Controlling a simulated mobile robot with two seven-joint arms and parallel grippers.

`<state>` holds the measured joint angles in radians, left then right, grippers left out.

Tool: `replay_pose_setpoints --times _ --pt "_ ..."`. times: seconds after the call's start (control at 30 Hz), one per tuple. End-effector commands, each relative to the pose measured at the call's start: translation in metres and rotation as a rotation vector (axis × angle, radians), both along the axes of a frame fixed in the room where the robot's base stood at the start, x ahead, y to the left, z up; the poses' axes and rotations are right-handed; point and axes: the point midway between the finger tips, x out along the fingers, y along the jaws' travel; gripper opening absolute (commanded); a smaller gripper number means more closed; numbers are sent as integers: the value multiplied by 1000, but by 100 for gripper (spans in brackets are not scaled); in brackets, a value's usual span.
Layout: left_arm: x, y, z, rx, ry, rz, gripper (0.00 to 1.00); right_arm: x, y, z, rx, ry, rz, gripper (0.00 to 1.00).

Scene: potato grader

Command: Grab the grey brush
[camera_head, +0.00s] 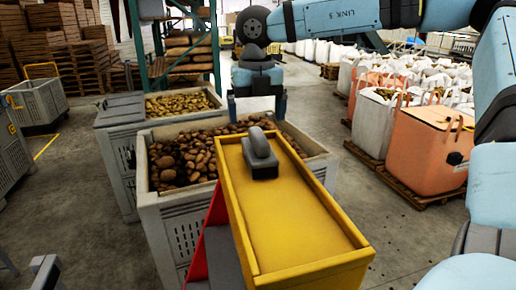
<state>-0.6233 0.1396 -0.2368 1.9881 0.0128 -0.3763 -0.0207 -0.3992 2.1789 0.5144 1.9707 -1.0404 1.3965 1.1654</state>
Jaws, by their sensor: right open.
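The grey brush (261,153) lies on the far part of a yellow tray-like top (290,220). It has a rounded handle above a darker block. My right gripper (257,108) hangs down beyond the brush, higher in the picture, over the far edge of the potato crate. Its two fingers are apart with nothing between them, and it is clear of the brush. Small grey parts at the lower left edge may belong to my left gripper, but too little shows to tell its state.
A grey crate of potatoes (158,212) stands right behind and beside the yellow top, with another potato crate (115,113) behind it. Orange and white bulk bags stand on pallets (400,187) at right. A green rack stands behind.

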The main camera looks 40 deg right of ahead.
Motion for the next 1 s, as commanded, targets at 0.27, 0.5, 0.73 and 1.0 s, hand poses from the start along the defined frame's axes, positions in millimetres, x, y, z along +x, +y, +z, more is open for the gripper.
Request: replay_pose_setpoints --times 0.27,0.5,0.73,1.0 --pt "7 1 11 1 -15 2 43 -1 -1 -24 1 2 0 94" --pt "7 6 28 7 -21 10 43 -4 -7 -56 2 3 1 94" --pt "7 7 30 6 -23 15 43 -3 -7 -73 1 -1 -1 94" --pt "5 6 26 6 -14 13 43 -3 -7 -73 -1 -1 -1 71"
